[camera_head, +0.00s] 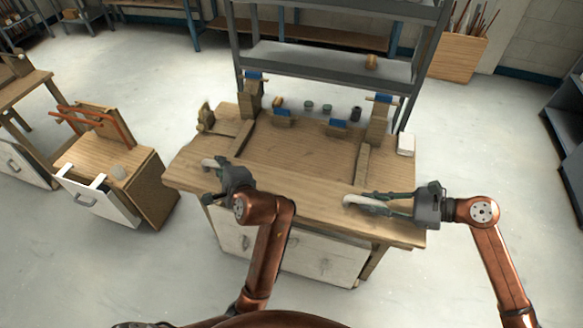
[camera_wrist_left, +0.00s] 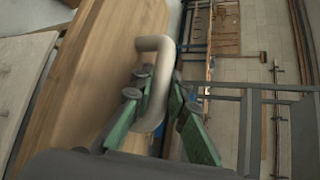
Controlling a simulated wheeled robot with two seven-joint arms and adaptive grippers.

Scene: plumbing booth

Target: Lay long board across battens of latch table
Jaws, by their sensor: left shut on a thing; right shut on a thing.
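The latch table (camera_head: 300,150) has a left batten (camera_head: 243,138) and a right batten (camera_head: 362,165) running front to back on its top. A light wooden strip, seemingly the long board (camera_head: 290,205), spans the front side of the table, at the battens' near ends; I cannot tell whether it is raised. My left gripper (camera_head: 215,172) is shut on a pale U-shaped handle (camera_wrist_left: 155,80), beside a wooden face (camera_wrist_left: 90,70) in the left wrist view. My right gripper (camera_head: 362,202) is shut on a similar pale handle (camera_head: 349,199) toward the right end.
Blue-topped wooden blocks (camera_head: 338,128) and small parts stand along the table's back, with a white box (camera_head: 406,143) at the right. A grey shelf rack (camera_head: 330,60) rises behind. A wooden cabinet (camera_head: 110,170) with red bars stands left. Floor to the right is clear.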

